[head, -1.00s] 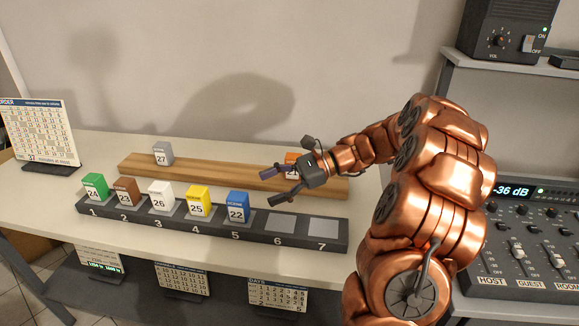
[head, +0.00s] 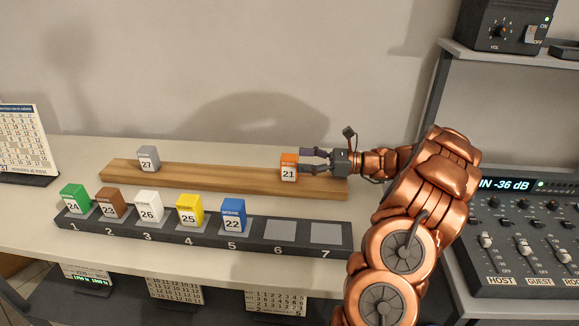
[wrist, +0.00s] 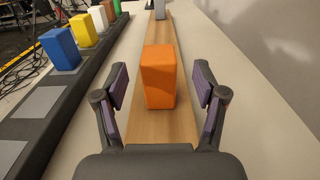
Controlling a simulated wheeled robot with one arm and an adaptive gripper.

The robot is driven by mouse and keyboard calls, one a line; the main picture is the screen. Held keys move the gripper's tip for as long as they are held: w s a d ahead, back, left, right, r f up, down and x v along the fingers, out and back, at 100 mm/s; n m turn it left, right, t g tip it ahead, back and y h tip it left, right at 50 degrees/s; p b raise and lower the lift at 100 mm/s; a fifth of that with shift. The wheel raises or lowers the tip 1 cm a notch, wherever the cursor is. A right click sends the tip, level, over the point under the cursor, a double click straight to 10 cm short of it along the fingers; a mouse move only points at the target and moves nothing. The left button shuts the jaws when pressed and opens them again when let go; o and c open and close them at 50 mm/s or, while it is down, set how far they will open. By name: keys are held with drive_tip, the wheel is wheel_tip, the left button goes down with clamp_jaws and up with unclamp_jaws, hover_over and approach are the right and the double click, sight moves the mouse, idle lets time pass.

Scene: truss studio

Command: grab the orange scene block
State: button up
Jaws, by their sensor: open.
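The orange scene block (head: 289,168), marked 21, stands upright near the right end of the wooden board (head: 215,181). In the wrist view the orange block (wrist: 158,77) is straight ahead, centred between the finger lines. My gripper (head: 306,161) is open and level with the block, just to its right in the head view. In the wrist view my gripper (wrist: 160,92) has one finger on each side with gaps to the block, and nothing is held. Whether the fingertips reach past the block's near face is hard to tell.
A grey block (head: 148,158) stands at the board's left end. In front, a dark numbered rack (head: 180,233) holds green, brown, white, yellow and blue (head: 233,215) blocks in slots 1 to 5. Slots 6 and 7 are empty. A mixer (head: 525,240) stands at the right.

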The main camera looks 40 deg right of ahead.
sight(289, 157)
drive_tip(key=shift+p+x, duration=0.35)
drive_tip(key=shift+x, duration=1.9)
drive_tip(key=shift+c, duration=0.4)
drive_tip(key=c, duration=1.2)
